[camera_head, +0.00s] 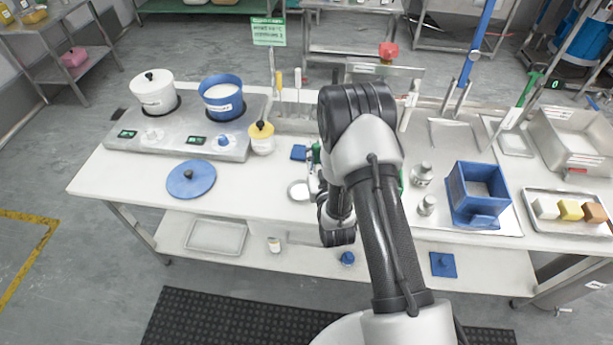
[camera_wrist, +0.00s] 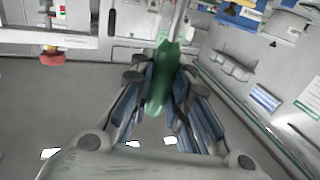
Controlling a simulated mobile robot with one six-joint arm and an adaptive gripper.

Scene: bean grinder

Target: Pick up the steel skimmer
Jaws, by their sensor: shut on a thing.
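The steel skimmer shows in the wrist view as a green handle (camera_wrist: 163,80) with a steel shaft (camera_wrist: 178,22) running up out of the frame; its head is not in view there. My gripper (camera_wrist: 162,100) is shut on the green handle, with one blue-and-grey finger on each side. In the head view my own arm hides most of the gripper, above the front middle of the white table (camera_head: 250,180). A bit of green (camera_head: 316,152) shows just left of the arm. I cannot tell whether the skimmer touches anything.
A blue lid (camera_head: 191,178) and round pale dish (camera_head: 299,190) lie in front. Right are metal shakers (camera_head: 427,205), a blue box (camera_head: 478,192) and a tray (camera_head: 540,200).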

